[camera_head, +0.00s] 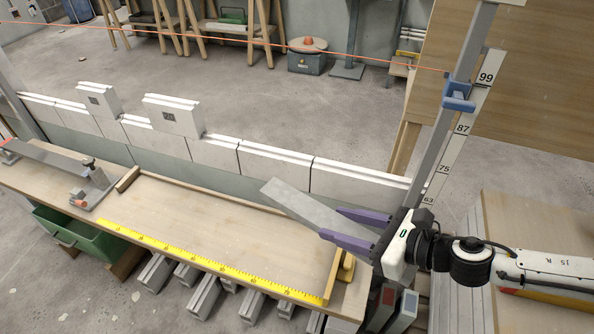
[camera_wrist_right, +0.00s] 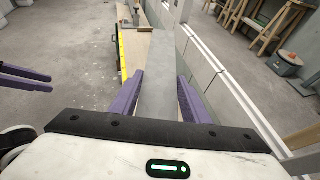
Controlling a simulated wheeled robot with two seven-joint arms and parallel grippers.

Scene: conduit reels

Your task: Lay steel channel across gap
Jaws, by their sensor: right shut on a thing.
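A grey steel channel (camera_head: 302,205) is held above the right part of the wooden bench. My right gripper (camera_head: 357,228) has purple fingers shut on its near end. The channel points away to the left in the head view and stretches forward between the fingers in the right wrist view (camera_wrist_right: 159,75). A low white block wall (camera_head: 215,155) runs behind the bench. Two raised blocks, one at left (camera_head: 97,98) and one at right (camera_head: 172,115), stand on it with a gap between them. My left gripper (camera_wrist_right: 50,84) shows at the wrist view's left edge, fingers apart and empty.
The bench (camera_head: 190,210) carries a yellow measuring strip (camera_head: 190,255), wooden stops and a clamp-like tool (camera_head: 95,185). A green bin (camera_head: 75,232) is below left. A numbered post (camera_head: 465,120) rises near my right arm. An orange line (camera_head: 230,38) crosses above the wall.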

